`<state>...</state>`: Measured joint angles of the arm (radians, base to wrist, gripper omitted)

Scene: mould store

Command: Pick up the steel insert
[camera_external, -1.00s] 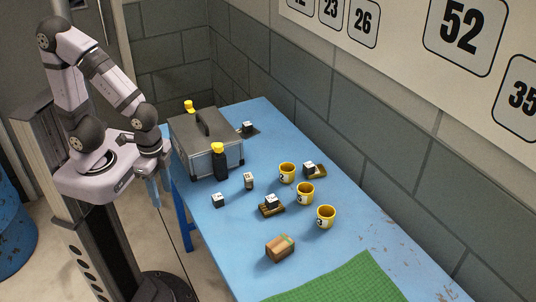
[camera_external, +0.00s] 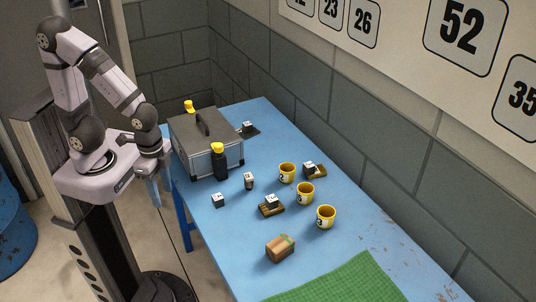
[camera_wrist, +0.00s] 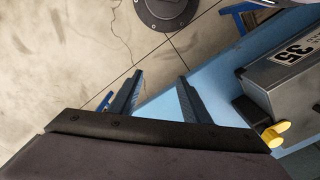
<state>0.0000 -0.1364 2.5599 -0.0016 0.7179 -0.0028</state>
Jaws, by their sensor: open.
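Several small dark blocks with pale tops stand on the blue table (camera_external: 205,232). One block (camera_external: 218,200) stands bare near the left edge, and a greyer, taller piece (camera_external: 248,181) stands behind it. Other blocks sit on wooden pads, one in the middle (camera_external: 271,201) and one further back (camera_external: 308,168). Another block (camera_external: 248,127) is on a dark plate beyond the case. I cannot tell which is the steel insert. My gripper (camera_external: 160,188) hangs beside the table's left edge, away from all the blocks. In the wrist view its fingers (camera_wrist: 160,80) are apart with nothing between them.
Several yellow cups (camera_external: 305,193) stand to the right. A wooden block (camera_external: 280,248) and green mat (camera_external: 345,285) are nearer. A wall bounds the back.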

